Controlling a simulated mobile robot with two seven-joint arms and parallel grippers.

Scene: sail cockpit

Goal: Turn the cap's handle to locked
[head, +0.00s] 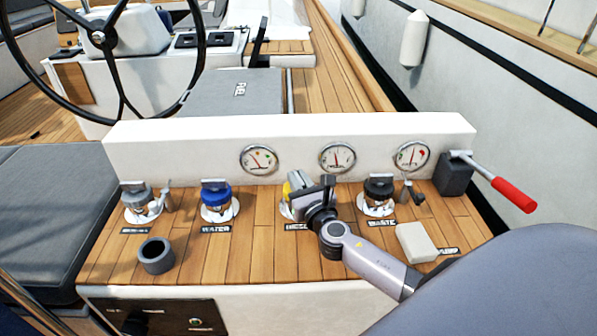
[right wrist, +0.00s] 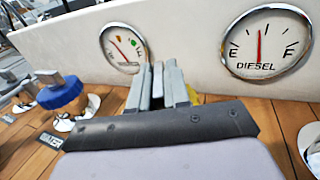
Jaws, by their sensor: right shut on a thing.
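The yellow diesel cap (head: 287,190) sits in its deck fitting on the wooden top, behind the DIESEL label. Most of it is hidden by my right gripper (head: 299,182). A sliver of the yellow cap (right wrist: 194,98) shows beside the fingers in the right wrist view. There my right gripper (right wrist: 166,82) is shut at the cap, with its handle between the fingers. The handle's exact angle is hidden. My left gripper is out of view.
The blue water cap (head: 215,195), a grey cap (head: 138,196) and the black waste cap (head: 379,188) stand in the same row. Gauges (head: 337,158) line the white panel behind. A red-handled lever (head: 513,194), a grey cup (head: 156,256) and a pale block (head: 416,242) are nearby.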

